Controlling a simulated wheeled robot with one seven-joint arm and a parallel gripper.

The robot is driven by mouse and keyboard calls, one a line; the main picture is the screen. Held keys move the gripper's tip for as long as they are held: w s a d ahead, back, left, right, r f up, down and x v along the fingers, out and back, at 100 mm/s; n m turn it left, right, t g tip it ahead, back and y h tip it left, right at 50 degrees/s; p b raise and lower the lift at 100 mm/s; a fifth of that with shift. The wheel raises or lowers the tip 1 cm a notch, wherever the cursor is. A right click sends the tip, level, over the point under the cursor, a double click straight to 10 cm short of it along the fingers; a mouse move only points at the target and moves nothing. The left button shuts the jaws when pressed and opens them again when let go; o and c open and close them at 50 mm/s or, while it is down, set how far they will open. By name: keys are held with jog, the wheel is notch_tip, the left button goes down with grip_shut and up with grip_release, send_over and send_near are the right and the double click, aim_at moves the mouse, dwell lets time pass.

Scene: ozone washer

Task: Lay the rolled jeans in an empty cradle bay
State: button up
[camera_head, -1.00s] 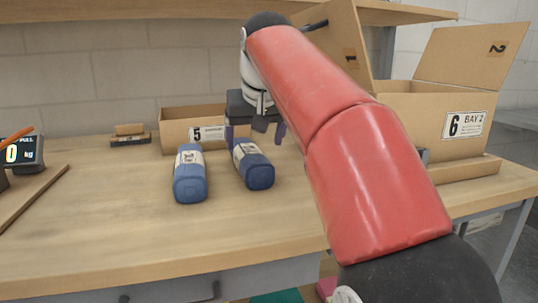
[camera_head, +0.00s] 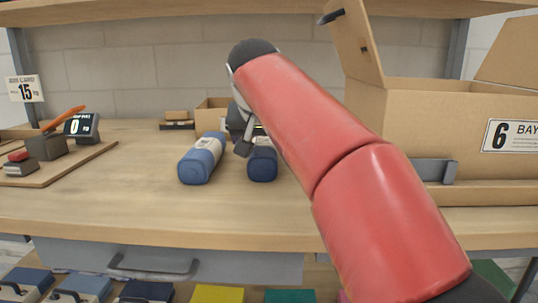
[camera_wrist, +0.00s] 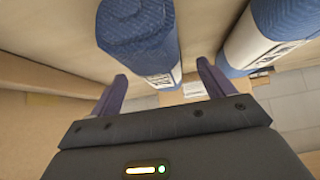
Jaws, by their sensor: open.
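Two blue rolled jeans with white paper bands lie side by side on the wooden bench. The left roll (camera_head: 202,158) and the right roll (camera_head: 262,165) show in the head view, the right one partly behind my arm. My gripper (camera_head: 240,138) is by the far end of the right roll, mostly hidden by my wrist. In the wrist view my gripper (camera_wrist: 160,75) is open, with one roll (camera_wrist: 138,35) ahead between its two fingers and the other roll (camera_wrist: 270,35) to the right. I cannot tell whether the fingers touch a roll. No cradle bay is clearly seen.
A small cardboard box (camera_head: 211,113) stands behind the rolls. A large open box labelled 6 (camera_head: 435,115) fills the right side, with a grey bracket (camera_head: 436,170) before it. A scale (camera_head: 80,125) stands at left. The bench front is clear.

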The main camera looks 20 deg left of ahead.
aim_at(263, 144)
jog(key=x, duration=0.4)
jog(key=shift+s+f, duration=0.1)
jog(key=shift+f, duration=0.05)
jog(key=shift+d, duration=0.1)
jog(key=c, duration=1.3)
jog(key=shift+c, duration=0.6)
jog(key=shift+r, duration=0.2)
